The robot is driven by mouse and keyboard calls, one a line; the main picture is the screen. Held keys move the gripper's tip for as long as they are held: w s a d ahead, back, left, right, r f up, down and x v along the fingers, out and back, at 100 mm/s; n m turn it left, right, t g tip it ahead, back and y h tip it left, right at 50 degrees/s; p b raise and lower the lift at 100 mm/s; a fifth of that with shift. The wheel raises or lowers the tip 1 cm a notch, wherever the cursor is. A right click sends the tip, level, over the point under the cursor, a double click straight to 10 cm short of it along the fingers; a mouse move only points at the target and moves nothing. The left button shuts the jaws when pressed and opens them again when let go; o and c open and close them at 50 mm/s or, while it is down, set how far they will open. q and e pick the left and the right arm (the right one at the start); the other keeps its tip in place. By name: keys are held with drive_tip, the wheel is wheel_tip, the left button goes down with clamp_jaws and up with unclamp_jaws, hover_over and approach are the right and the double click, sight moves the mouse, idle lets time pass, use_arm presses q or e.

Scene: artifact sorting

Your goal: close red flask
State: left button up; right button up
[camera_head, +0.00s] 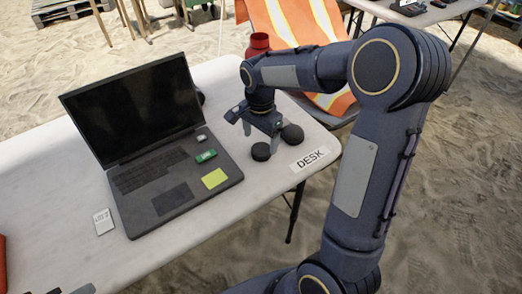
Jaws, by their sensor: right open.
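The red flask (259,41) stands at the far end of the desk, behind my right arm. Only its upper part shows; its lower part is hidden by the arm. My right gripper (256,129) is open and points down over the desk's right end, nearer than the flask. Two round black pieces, one on the left (261,152) and one on the right (292,134), show just below the gripper; I cannot tell whether either is a lid. Dark grey tips at the bottom left edge may be my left gripper (70,291); their state is unclear.
An open laptop (172,193) with a yellow note and small items takes up the middle of the white desk (60,190). A DESK label (309,159) lies at the right corner. A white card (103,221) lies left of the laptop.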

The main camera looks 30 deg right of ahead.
sight(260, 150)
drive_tip(key=shift+w+d+f+b, duration=0.1)
drive_tip(key=shift+f+b, duration=0.05)
drive_tip(key=shift+f, duration=1.15)
drive_tip(key=shift+w+f+b, duration=0.1)
drive_tip(key=shift+f+b, duration=0.05)
drive_tip(key=shift+f, duration=1.15)
drive_tip(key=c, duration=1.1)
